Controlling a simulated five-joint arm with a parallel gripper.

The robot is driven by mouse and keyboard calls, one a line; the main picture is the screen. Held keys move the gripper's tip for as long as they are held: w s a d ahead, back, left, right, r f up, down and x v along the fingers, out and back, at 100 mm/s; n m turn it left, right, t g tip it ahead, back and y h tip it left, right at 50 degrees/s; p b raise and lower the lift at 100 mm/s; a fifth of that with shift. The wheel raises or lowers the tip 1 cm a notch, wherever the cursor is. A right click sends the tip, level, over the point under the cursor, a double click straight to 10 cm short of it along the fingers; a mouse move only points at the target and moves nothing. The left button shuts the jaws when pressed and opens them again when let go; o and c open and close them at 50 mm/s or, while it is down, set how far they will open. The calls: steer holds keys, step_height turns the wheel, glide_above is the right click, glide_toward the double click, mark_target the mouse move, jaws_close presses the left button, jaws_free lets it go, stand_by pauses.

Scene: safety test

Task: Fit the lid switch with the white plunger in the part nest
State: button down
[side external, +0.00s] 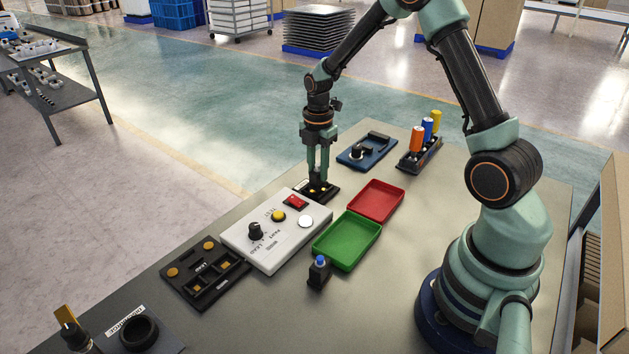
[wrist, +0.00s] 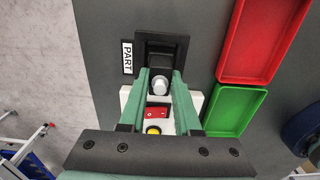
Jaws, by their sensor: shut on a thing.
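My gripper (side external: 318,178) points down at the far end of the white panel, over the black part nest (side external: 331,191). In the wrist view my gripper (wrist: 160,88) is shut on the lid switch with the white plunger (wrist: 160,84), whose white tip shows between the fingers. The part nest (wrist: 178,47), beside a PART label (wrist: 127,57), lies just beyond and partly under the switch. The fingers hide most of the switch's body in the side view. I cannot tell whether it is seated or just above the nest.
A white panel (side external: 290,241) with knob and buttons adjoins the nest. A red tray (side external: 376,201) and green tray (side external: 347,241) lie close by. A blue-plunger switch (side external: 319,271) stands in front. A black LEAD fixture (side external: 205,272), a blue fixture (side external: 367,150) and a cylinder rack (side external: 420,154) are around.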

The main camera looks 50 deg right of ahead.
steer(key=shift+f, duration=0.7)
stand_by(0.4)
steer(key=shift+c, duration=0.7)
jaws_free()
steer(key=shift+r, duration=3.55)
